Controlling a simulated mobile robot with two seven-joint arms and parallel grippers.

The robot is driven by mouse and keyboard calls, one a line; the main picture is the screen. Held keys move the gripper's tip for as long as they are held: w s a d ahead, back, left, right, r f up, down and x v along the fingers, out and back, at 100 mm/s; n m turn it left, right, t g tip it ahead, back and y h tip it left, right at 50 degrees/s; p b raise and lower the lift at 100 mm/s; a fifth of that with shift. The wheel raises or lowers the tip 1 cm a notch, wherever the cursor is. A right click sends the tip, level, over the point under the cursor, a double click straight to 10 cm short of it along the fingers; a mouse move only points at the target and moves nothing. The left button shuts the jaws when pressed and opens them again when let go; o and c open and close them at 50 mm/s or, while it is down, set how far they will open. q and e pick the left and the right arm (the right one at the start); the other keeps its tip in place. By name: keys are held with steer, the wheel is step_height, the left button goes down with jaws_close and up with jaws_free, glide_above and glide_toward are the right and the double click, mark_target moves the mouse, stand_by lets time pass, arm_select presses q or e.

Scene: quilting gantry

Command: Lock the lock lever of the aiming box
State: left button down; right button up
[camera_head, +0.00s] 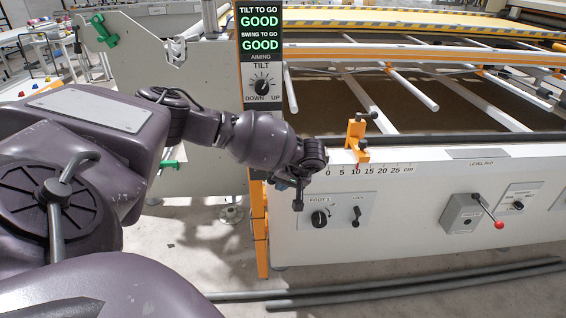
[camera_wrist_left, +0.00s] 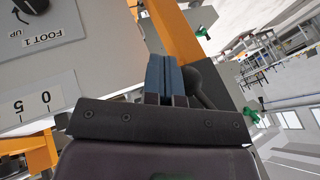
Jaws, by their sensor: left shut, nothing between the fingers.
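The aiming box (camera_head: 262,85) is a dark and white panel at top centre, on an orange post. It shows a TILT knob (camera_head: 262,86) and two green GOOD readouts above. I cannot make out its lock lever in the head view; my left arm covers the area just below and left of the box. My left gripper (camera_head: 298,197) is below and right of the box, by the white frame's left end, fingers downward. In the left wrist view its blue fingers (camera_wrist_left: 164,78) are together and empty. A dark rounded part (camera_wrist_left: 203,84) is beside them; I cannot tell what it is.
A FOOT 1 plate (camera_head: 336,213) with a knob and a small lever is right of my gripper. An orange clamp (camera_head: 357,137) stands on the ruler edge. A red-knobbed lever box (camera_head: 465,213) is further right. Grey pipes (camera_head: 400,290) lie on the floor.

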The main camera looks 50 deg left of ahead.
steer(key=shift+s+f, duration=0.2)
steer(key=shift+s, duration=0.15)
steer(key=shift+w+a+r, duration=0.15)
steer(key=shift+w+r, duration=0.05)
steer(key=shift+w, duration=0.05)
steer(key=shift+w+r, duration=0.15)
steer(key=shift+w, duration=0.15)
steer(key=shift+s, duration=0.25)
arm_select(q)
steer(key=w+d+r, duration=0.2)
steer(key=w+d, duration=0.5)
steer(key=d, duration=0.4)
steer(key=shift+d+r, duration=0.25)
steer(key=shift+d, duration=0.15)
arm_select(e)
steer(key=shift+w+d, duration=0.5)
steer(key=shift+w, duration=0.2)
steer(key=shift+d, duration=0.15)
